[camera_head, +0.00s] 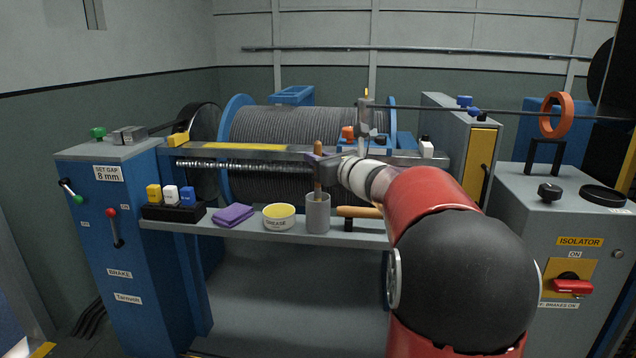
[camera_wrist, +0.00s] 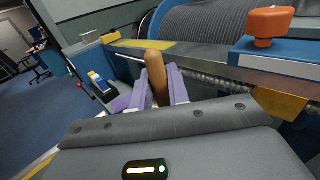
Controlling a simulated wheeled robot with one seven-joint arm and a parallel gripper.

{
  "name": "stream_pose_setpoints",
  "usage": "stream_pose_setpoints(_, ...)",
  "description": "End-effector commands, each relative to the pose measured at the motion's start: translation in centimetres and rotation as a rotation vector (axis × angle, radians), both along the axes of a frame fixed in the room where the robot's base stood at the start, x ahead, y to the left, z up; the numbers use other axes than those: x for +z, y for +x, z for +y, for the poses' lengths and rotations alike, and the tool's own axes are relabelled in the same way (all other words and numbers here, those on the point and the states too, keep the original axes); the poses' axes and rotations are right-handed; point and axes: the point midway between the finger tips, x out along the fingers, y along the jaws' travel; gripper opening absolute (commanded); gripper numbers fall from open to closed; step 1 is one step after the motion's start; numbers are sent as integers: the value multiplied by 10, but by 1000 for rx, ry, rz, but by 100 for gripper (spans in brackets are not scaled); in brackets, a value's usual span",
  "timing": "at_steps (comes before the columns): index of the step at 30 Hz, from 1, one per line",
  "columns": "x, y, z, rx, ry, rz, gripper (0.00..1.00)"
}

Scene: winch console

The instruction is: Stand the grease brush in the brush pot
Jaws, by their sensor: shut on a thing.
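The grease brush (camera_head: 318,152) shows as an upright brown wooden handle in the head view. My gripper (camera_head: 319,161) is shut on this handle, above the shelf. In the wrist view the handle (camera_wrist: 156,72) stands between the two pale purple fingers of my gripper (camera_wrist: 160,90). The brush pot (camera_head: 318,214) is a grey cylinder standing on the shelf directly below my gripper. The brush's lower part meets the pot's mouth; its bristles are hidden. I cannot tell whether it rests on the pot's bottom.
A yellow GREASE tub (camera_head: 279,217) and a folded purple cloth (camera_head: 233,215) lie left of the pot on the shelf (camera_head: 262,235). A wooden-handled tool (camera_head: 358,212) lies close on its right. The cable drum (camera_head: 290,125) and a metal rail (camera_head: 245,153) stand behind.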

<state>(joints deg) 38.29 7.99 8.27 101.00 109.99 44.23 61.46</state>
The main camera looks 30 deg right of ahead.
Motion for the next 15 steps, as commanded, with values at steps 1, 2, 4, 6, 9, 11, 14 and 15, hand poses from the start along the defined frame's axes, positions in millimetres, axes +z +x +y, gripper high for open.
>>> stream_pose_setpoints(1,-4,0,0,0,1,0,0)
stream_pose_setpoints(2,-6,0,0,0,1,0,0)
stream_pose_setpoints(4,-17,0,0,0,3,3,0)
stream_pose_setpoints(6,-29,0,0,0,4,3,0)
stream_pose_setpoints(9,-41,0,0,0,2,1,0)
stream_pose_setpoints(11,-45,0,0,0,2,0,0)
stream_pose_setpoints(14,-46,0,0,0,-1,0,0)
stream_pose_setpoints(15,-46,0,0,0,-1,0,0)
